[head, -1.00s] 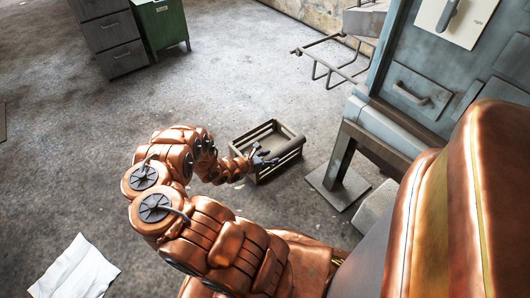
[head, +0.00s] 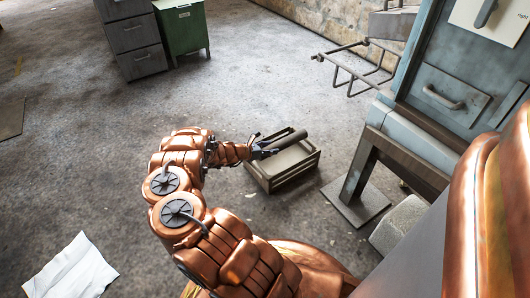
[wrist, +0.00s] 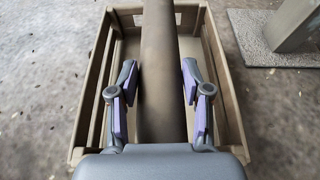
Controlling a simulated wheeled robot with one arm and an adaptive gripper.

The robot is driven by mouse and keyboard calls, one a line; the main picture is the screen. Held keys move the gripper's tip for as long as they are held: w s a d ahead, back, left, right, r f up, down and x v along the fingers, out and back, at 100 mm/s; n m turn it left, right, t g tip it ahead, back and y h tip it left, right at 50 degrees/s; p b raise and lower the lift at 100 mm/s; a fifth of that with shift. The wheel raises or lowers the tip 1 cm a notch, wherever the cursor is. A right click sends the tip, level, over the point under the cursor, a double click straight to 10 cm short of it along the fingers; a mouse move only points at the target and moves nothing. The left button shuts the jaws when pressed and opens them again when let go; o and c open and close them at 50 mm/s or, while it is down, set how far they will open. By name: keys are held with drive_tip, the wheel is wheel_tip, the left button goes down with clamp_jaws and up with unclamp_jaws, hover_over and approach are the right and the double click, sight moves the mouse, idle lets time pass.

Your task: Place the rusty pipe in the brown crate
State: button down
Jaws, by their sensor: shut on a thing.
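The rusty pipe (head: 288,139) is a dark brown-grey cylinder. My gripper (head: 264,149) is shut on it and holds it above the brown crate (head: 292,178). In the wrist view the pipe (wrist: 163,75) runs lengthwise between the purple-padded fingers (wrist: 159,95). The slatted crate (wrist: 92,85) spreads below on both sides, with its floor partly visible. The pipe hides the middle of the crate, and its near end is hidden behind the gripper body.
A metal-legged bench or machine (head: 355,185) stands close to the right of the crate. A wire rack (head: 350,70) juts out behind it. A green cabinet (head: 183,27) and grey drawers (head: 133,40) stand at the back left.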

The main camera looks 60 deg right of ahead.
drive_tip(key=w+f+b, duration=0.1)
drive_tip(key=w+d+f+b, duration=0.2)
drive_tip(key=f, duration=0.1)
drive_tip(key=shift+b, duration=0.35)
idle(0.3)
drive_tip(key=shift+w+f, duration=0.1)
drive_tip(key=shift+f, duration=0.4)
drive_tip(key=c, duration=0.5)
unclamp_jaws()
